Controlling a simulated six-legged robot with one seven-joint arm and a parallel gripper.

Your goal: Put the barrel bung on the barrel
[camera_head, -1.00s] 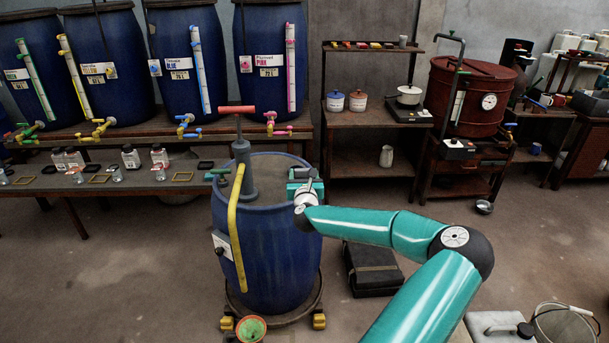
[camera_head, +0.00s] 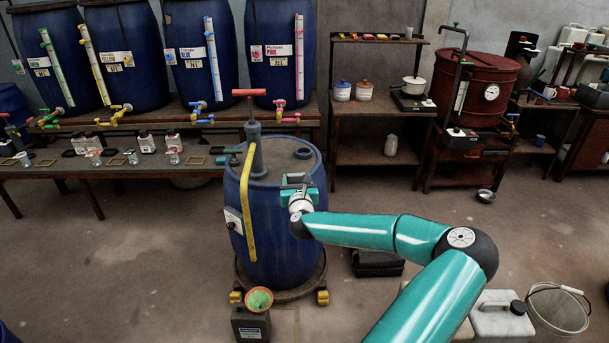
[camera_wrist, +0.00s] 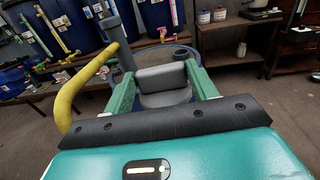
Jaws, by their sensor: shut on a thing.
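The blue barrel (camera_head: 270,235) stands upright on a wheeled dolly. Its grey top carries a hand pump (camera_head: 252,150) with a red handle and a yellow hose. A round, dark-ringed opening (camera_head: 303,153) is on the barrel top; it also shows in the wrist view (camera_wrist: 184,54). My gripper (camera_head: 299,182) is in front of the barrel's upper right side. In the wrist view, its green fingers are shut on a grey piece, the barrel bung (camera_wrist: 162,78), apart from the opening. The bung's underside is hidden.
A black can with a green-and-orange funnel (camera_head: 259,300) stands in front of the dolly. A dark case (camera_head: 377,263) lies on the floor to the right. Benches with blue vats (camera_head: 190,60) stand behind. A bucket (camera_head: 558,310) is at lower right.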

